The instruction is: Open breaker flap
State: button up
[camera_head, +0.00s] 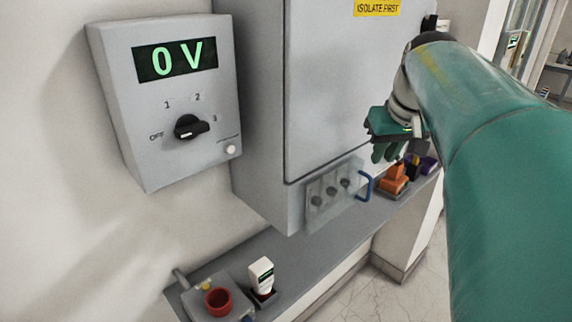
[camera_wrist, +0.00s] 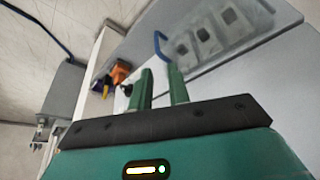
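The breaker flap (camera_head: 333,196) is a clear panel low on the front of the grey cabinet, with several dark round shapes behind it. It looks closed. A blue handle (camera_head: 366,186) sticks out at its right edge. In the wrist view the flap (camera_wrist: 222,35) lies beyond the fingers, and its blue handle (camera_wrist: 159,46) stands close past the fingertips. My gripper (camera_head: 384,153) is above and slightly right of the handle in the head view. In the wrist view its two green fingers (camera_wrist: 160,72) are apart with nothing between them. I see no contact with the handle.
A grey shelf (camera_head: 290,242) runs below the cabinet (camera_head: 335,90). A control box (camera_head: 165,100) reads 0 V.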

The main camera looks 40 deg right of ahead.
aim_at(371, 184)
jog(key=x, duration=1.3)
jog(key=shift+s+d+f, duration=0.15)
jog(key=shift+s+d, duration=0.05)
jog(key=shift+d, duration=0.05)
grip_shut()
